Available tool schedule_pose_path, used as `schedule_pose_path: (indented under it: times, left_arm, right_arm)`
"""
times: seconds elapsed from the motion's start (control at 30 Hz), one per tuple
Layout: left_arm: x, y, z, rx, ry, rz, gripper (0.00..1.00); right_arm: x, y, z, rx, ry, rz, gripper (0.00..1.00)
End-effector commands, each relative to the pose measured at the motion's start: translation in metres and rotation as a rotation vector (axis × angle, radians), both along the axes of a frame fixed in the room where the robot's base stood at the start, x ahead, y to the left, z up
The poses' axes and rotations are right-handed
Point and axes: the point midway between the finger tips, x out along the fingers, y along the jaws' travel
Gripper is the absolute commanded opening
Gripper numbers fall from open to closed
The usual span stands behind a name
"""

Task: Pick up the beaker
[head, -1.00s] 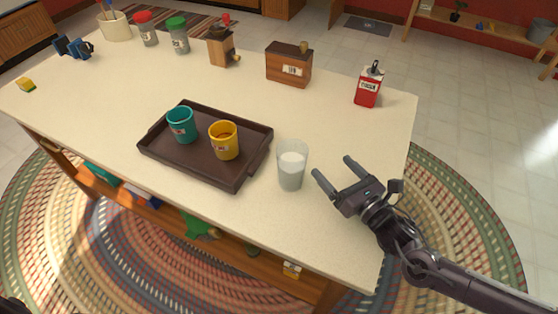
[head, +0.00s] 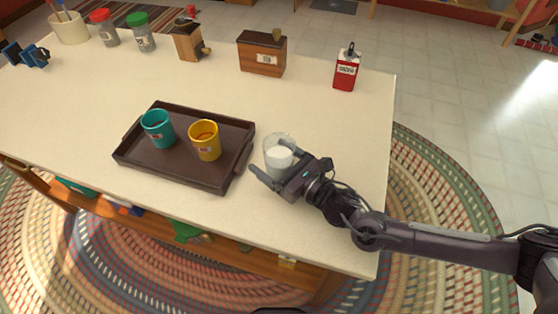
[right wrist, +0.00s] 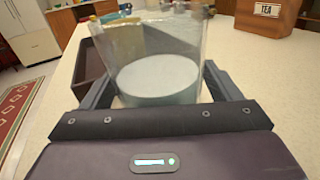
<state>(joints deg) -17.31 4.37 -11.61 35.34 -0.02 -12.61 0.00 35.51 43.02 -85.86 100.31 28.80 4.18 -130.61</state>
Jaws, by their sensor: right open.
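The beaker (head: 277,152) is a clear glass with white content, upright on the cream tabletop just right of the dark tray. My right gripper (head: 277,172) is at it with open jaws, one finger on either side of the glass. In the right wrist view the beaker (right wrist: 158,72) stands between the two fingers (right wrist: 158,90), its white content showing low inside. I cannot tell whether either finger touches the glass. My left gripper is not in view.
A dark tray (head: 179,172) holding a teal cup (head: 158,129) and a yellow cup (head: 205,141) lies close left of the beaker. A red tin (head: 346,70) and a wooden tea box (head: 262,56) stand farther back. The tabletop (head: 330,125) right of the beaker is clear.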

Motion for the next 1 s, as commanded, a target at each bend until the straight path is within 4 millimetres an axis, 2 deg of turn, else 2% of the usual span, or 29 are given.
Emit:
schedule_pose_path:
  times: [0.17, 0.6, 0.87, 1.0]
  left_arm:
    - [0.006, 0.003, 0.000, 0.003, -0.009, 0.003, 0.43]
    - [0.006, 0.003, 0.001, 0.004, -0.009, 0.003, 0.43]
    - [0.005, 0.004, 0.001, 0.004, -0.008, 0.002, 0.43]
    - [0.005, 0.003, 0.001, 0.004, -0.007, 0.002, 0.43]
  right_arm:
    - [0.000, 0.000, 0.000, 0.000, 0.000, 0.000, 0.82]
    - [0.000, 0.000, 0.001, 0.002, -0.002, -0.001, 0.26]
    - [0.001, 0.000, 0.003, 0.002, -0.002, -0.001, 0.26]
    - [0.001, -0.001, 0.012, 0.004, -0.003, -0.002, 0.26]
